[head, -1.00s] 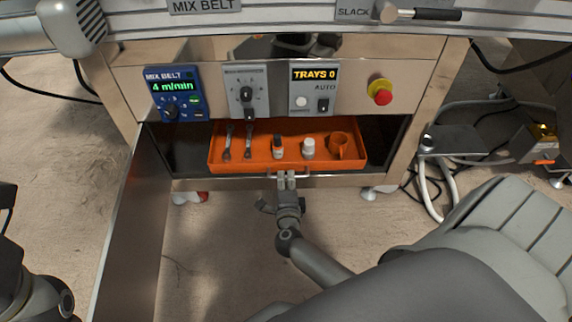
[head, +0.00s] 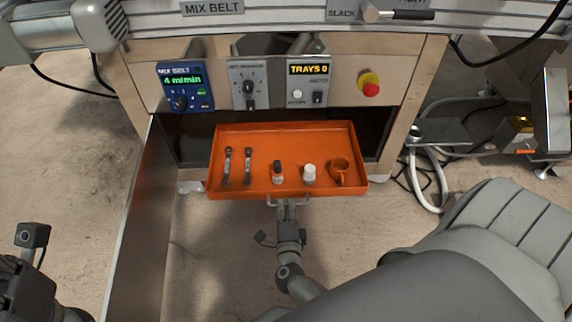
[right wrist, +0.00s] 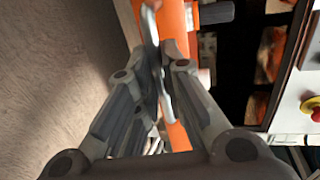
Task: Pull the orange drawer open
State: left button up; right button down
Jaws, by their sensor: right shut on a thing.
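The orange drawer (head: 310,134) sticks out of the cabinet below the control panels in the head view. Its front and metal handle (head: 287,201) face me. My right gripper (head: 287,207) is shut on the handle. In the right wrist view my right gripper's fingers (right wrist: 161,70) close around the handle, with the orange drawer front (right wrist: 175,25) beside them. In the drawer stand two dark slim tools (head: 237,166), a dark small bottle (head: 277,172), a white-capped bottle (head: 309,174) and an orange mug (head: 340,170). Part of my left arm shows at the lower left; its fingertips are unclear.
An open metal door (head: 147,225) stands to the left of the drawer. Above are a blue display (head: 186,87), a dial panel, a tray counter and a red emergency button (head: 370,88). Cables and a white pipe lie at the right.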

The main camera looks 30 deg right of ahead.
jog(key=shift+s+a, duration=0.15)
jog(key=shift+s, duration=0.15)
jog(key=c, duration=1.5)
grip_release()
jog(key=v, duration=1.2)
jog(key=shift+f, duration=0.1)
